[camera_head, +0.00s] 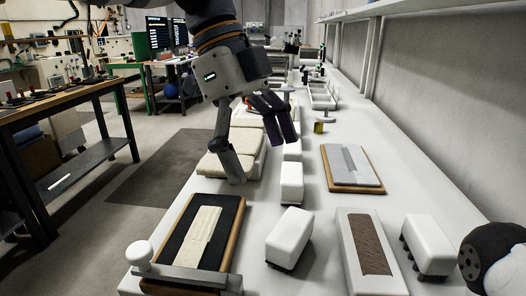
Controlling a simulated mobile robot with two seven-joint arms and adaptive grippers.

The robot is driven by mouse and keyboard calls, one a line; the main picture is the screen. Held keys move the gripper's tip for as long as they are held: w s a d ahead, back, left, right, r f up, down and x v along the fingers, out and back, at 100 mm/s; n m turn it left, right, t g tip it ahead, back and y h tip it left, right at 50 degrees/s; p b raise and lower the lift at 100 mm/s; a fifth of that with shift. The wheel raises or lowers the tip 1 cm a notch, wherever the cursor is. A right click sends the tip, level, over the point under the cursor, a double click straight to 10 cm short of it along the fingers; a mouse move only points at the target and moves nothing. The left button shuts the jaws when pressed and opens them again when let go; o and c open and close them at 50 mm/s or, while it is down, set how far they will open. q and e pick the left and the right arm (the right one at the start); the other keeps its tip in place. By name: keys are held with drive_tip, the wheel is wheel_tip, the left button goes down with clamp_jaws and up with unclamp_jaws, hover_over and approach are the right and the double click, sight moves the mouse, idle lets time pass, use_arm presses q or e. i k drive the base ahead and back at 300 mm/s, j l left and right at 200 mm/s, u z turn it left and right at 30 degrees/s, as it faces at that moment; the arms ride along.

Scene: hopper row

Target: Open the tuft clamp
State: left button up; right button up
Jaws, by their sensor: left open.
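What looks like the tuft clamp is a grey metal bar (190,278) with a white round knob (140,252) at its left end, in the front left of the head view. The bar lies across the near end of a wood-edged black board (176,234). A cream fibre tuft (202,238) lies on the board, its near end reaching the bar. My left gripper (262,152) is open and empty, pointing down above the cream pads, beyond the board and apart from the clamp. My right gripper does not show.
White blocks (290,236) stand right of the board. A tray with a brown strip (370,245), another white block (428,242) and a wood-edged grey board (352,167) lie farther right. Cream pads (222,163) lie under my left gripper. A wall closes the right side.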

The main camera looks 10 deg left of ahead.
sight(139, 254)
drive_tip(key=k+j, duration=0.45)
drive_tip(key=j, duration=0.25)
drive_tip(key=k+j, duration=0.25)
drive_tip(key=j, duration=0.15)
